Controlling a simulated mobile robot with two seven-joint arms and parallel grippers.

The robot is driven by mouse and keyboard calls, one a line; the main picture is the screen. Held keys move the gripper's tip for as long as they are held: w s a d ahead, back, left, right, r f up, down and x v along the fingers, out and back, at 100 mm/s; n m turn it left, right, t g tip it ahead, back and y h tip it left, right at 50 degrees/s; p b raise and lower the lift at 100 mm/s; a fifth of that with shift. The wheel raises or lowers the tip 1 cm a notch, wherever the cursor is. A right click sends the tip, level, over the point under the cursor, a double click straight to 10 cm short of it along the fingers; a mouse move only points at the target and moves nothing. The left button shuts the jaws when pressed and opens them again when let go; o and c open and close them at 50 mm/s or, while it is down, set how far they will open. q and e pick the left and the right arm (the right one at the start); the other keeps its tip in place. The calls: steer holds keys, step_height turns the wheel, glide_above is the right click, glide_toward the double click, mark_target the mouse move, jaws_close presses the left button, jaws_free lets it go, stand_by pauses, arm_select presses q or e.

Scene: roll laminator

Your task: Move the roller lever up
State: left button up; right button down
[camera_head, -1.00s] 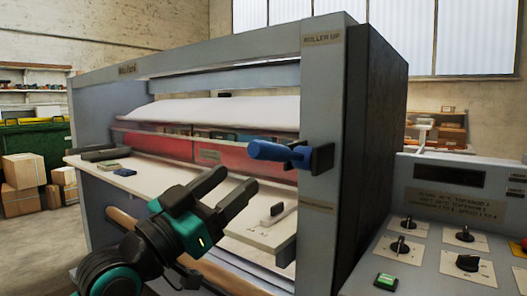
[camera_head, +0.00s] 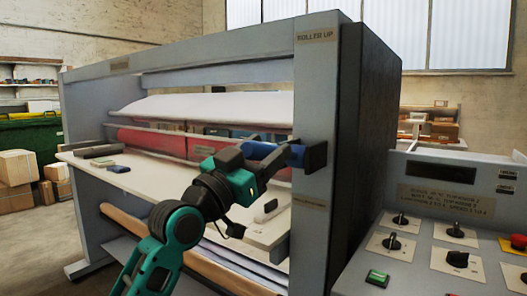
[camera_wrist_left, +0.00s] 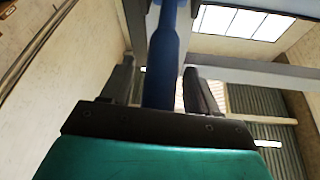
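The roller lever has a blue handle (camera_head: 258,151) and a black mount (camera_head: 308,155) on the laminator's right post. The handle points left, roughly level, below the "ROLLER UP" label (camera_head: 316,35). My left gripper (camera_head: 268,159) is at the handle and covers part of it. In the left wrist view, the blue handle (camera_wrist_left: 162,55) lies between the two dark fingers (camera_wrist_left: 160,85). The fingers stand apart with gaps on both sides of the handle, so the gripper is open around it. My right gripper is not in view.
The laminator's tray (camera_head: 140,180) runs below my left forearm, with small items on it. A second label (camera_head: 310,203) is lower on the post. A control panel (camera_head: 420,245) with knobs and a green button stands at right. Boxes (camera_head: 18,168) lie at far left.

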arm_select(q)
jaws_close()
stand_by(0.3)
steer(key=shift+r, duration=0.1)
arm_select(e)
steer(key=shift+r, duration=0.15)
